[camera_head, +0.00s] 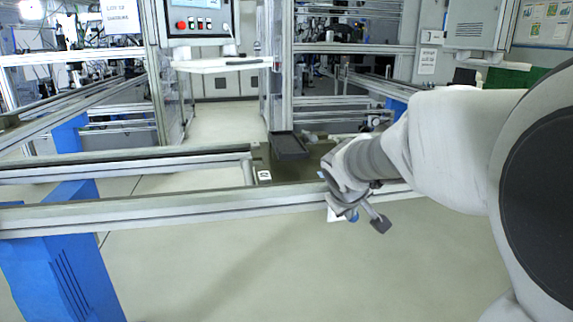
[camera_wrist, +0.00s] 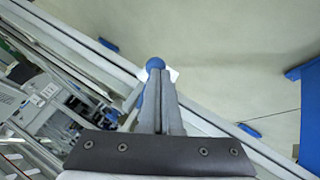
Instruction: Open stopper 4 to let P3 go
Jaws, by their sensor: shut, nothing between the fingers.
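My gripper (camera_head: 347,203) is at the near rail of the conveyor, pointing down. In the wrist view its fingers (camera_wrist: 160,82) are closed together. A round blue knob (camera_wrist: 155,64) shows right at the fingertips, with a white label-like patch (camera_wrist: 173,75) beside it. Blue also shows by my gripper in the head view (camera_head: 352,216). Whether the fingers touch the knob, and whether it belongs to stopper 4, I cannot tell. A dark, flat tray-like piece (camera_head: 290,146) sits on the line left of my gripper; no P3 mark is readable.
The near rail (camera_head: 150,211) runs across the view on blue supports (camera_head: 60,265). A small white tag (camera_head: 264,175) sits at the rail junction. Upright aluminium posts (camera_head: 278,75) and a control panel (camera_head: 197,20) stand behind. The floor in front is clear.

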